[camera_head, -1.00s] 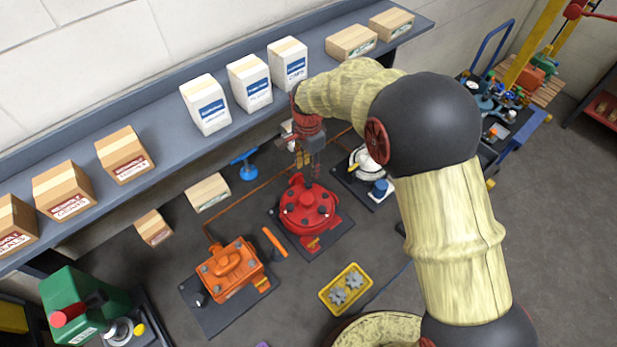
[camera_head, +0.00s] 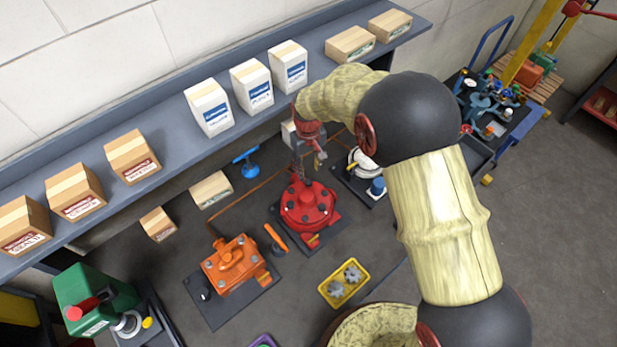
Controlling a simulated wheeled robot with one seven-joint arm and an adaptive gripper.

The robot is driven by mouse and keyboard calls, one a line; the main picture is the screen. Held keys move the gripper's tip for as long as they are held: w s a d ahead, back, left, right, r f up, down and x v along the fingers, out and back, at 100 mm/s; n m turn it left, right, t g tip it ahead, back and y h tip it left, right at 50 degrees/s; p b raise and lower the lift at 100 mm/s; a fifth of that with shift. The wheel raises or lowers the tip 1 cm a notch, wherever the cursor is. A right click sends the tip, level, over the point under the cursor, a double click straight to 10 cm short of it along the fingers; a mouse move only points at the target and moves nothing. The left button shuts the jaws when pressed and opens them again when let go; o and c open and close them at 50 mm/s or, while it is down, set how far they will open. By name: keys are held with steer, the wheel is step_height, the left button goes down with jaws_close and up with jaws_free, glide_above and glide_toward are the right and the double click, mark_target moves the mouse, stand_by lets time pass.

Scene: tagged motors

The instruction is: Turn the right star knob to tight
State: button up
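Two grey star-shaped pieces, the left one (camera_head: 335,289) and the right one (camera_head: 352,274), lie in a yellow tray (camera_head: 325,291) in front of the motor. I cannot make out which part is the right star knob, nor any tight mark.
An orange motor (camera_head: 232,262) and an orange-handled tool (camera_head: 276,240) are left of the red motor. A white and blue unit (camera_head: 362,165) stands behind right. A shelf (camera_head: 170,150) with several boxes runs along the wall. A green machine (camera_head: 88,298) is at front left.

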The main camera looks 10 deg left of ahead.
mark_target(308, 181)
step_height(308, 181, down, 7)
steer(key=shift+r+p, duration=0.1)
steer(key=shift+p, duration=0.25)
steer(key=shift+c, duration=0.7)
steer(key=c, duration=0.7)
jaws_close()
